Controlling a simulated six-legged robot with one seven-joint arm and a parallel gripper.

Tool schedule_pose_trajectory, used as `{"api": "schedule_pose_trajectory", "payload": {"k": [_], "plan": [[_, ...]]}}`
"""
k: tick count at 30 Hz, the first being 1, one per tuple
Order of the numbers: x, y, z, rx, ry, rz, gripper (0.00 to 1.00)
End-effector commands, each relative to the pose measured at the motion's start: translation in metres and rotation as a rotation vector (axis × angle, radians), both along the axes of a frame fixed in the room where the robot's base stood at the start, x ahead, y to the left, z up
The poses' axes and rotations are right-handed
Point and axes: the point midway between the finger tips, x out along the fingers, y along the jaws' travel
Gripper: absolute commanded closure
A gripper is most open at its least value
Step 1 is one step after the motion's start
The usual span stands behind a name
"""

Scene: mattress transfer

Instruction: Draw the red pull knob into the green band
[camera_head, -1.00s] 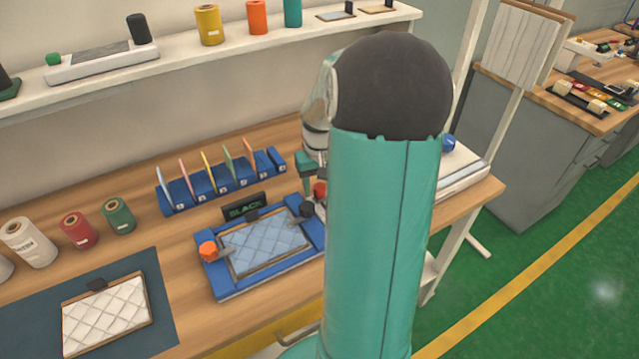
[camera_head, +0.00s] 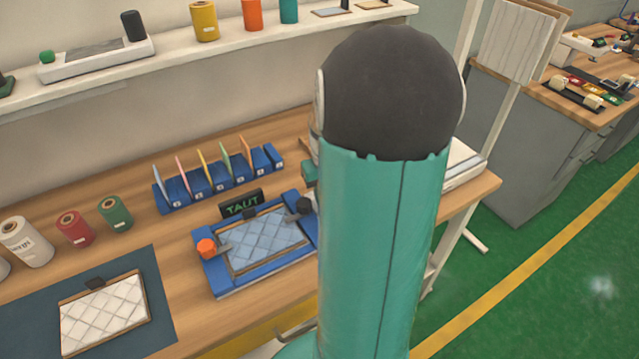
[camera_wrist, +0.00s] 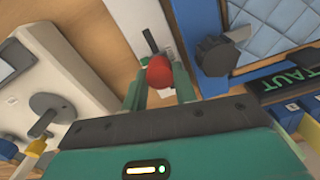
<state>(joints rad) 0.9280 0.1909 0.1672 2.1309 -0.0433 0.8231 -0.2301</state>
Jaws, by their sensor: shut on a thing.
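The red pull knob (camera_wrist: 159,70) is in the upper middle of the wrist view, with a dark rod and pale fitting just beyond it. My gripper (camera_wrist: 160,82) is shut on the knob, one teal finger on each side. In the head view my arm hides the knob and nearly all of the gripper. The blue frame (camera_head: 222,290) holds a light blue quilted panel (camera_head: 268,240). The sign (camera_head: 241,205) behind it reads "TAUT" in green.
An orange knob (camera_head: 206,248) and a dark knob (camera_head: 304,205) sit on the frame's sides. A blue rack (camera_head: 215,190) with coloured cards stands behind. Thread spools and a white quilted panel (camera_head: 104,312) lie left. A shelf (camera_head: 200,65) runs above.

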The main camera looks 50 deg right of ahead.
Motion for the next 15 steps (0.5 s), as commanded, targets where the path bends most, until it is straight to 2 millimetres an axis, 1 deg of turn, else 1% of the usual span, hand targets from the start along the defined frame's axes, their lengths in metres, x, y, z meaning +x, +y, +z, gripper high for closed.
{"api": "schedule_pose_trajectory", "payload": {"k": [2, 9, 10, 12, 13, 15], "plan": [[-0.0033, 0.0009, 0.0006, 0.000, -0.001, 0.000, 1.00], [-0.0031, 0.0007, 0.0007, 0.000, -0.001, 0.000, 1.00], [-0.0030, 0.0006, 0.0007, 0.000, -0.001, 0.000, 0.68], [-0.0029, 0.0007, 0.0007, 0.000, -0.001, 0.000, 0.54], [-0.0029, 0.0007, 0.0006, 0.000, -0.001, 0.000, 0.50], [-0.0029, 0.0008, 0.0005, 0.000, -0.001, 0.000, 0.50]]}}
